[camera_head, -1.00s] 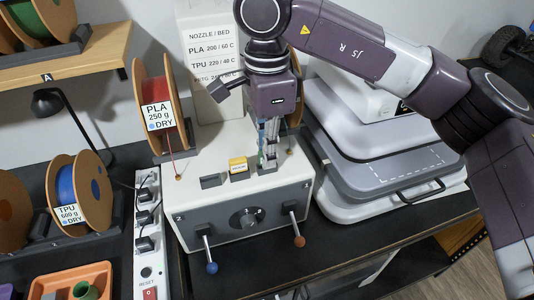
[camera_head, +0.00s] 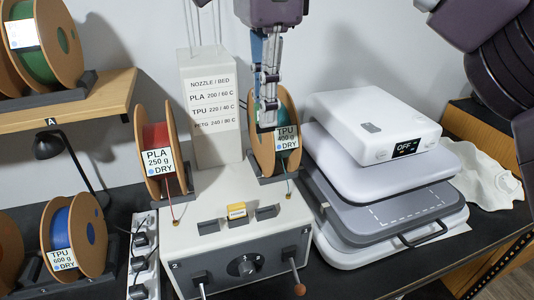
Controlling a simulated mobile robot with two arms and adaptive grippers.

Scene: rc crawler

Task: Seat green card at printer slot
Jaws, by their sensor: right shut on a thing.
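My right gripper (camera_head: 268,118) hangs fingers-down in front of the right-hand TPU spool (camera_head: 285,150), above the printer (camera_head: 240,243). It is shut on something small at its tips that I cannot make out. No green card shows clearly. The left slot (camera_head: 208,227) and the right slot (camera_head: 266,212) show no card. The right gripper is well above and apart from the right slot. My left gripper is not in view.
A PLA spool (camera_head: 157,150) stands left of the settings sign (camera_head: 212,105). Levers (camera_head: 297,277) stick out from the printer's front. A power strip (camera_head: 143,255) lies at left.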

